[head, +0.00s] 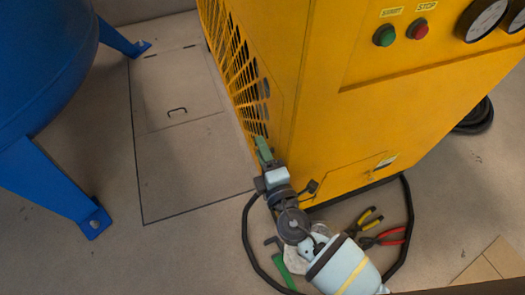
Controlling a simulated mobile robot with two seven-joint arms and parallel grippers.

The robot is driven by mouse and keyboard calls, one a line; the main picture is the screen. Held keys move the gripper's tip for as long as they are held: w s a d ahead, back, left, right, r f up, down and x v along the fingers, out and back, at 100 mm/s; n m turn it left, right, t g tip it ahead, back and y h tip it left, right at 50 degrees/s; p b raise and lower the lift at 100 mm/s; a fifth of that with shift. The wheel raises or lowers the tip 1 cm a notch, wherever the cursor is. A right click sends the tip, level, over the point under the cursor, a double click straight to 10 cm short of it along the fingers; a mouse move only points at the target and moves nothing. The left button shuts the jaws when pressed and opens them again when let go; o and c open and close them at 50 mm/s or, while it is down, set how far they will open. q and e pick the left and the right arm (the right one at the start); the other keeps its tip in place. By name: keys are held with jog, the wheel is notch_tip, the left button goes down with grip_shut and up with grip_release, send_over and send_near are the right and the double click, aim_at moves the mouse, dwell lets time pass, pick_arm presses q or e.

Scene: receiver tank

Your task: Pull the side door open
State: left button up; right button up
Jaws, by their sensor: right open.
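The side door (241,75) is the yellow panel with dark slanted vent slots on the left face of the yellow cabinet (360,120). It looks shut, seen at a steep angle. My right gripper (263,148) is at the door's lower front end, close to the corner of the cabinet. Its green fingers point up along the panel, and it is open. I cannot tell whether the fingers touch the door. No door handle shows; the gripper may hide it. My left gripper is not in view.
A blue tank (40,60) on blue legs (60,185) stands at the left. A floor hatch (178,95) lies between it and the cabinet. Pliers with yellow grips (366,218), pliers with red grips (385,239) and a black hose (409,215) lie on the floor in front.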

grip_shut()
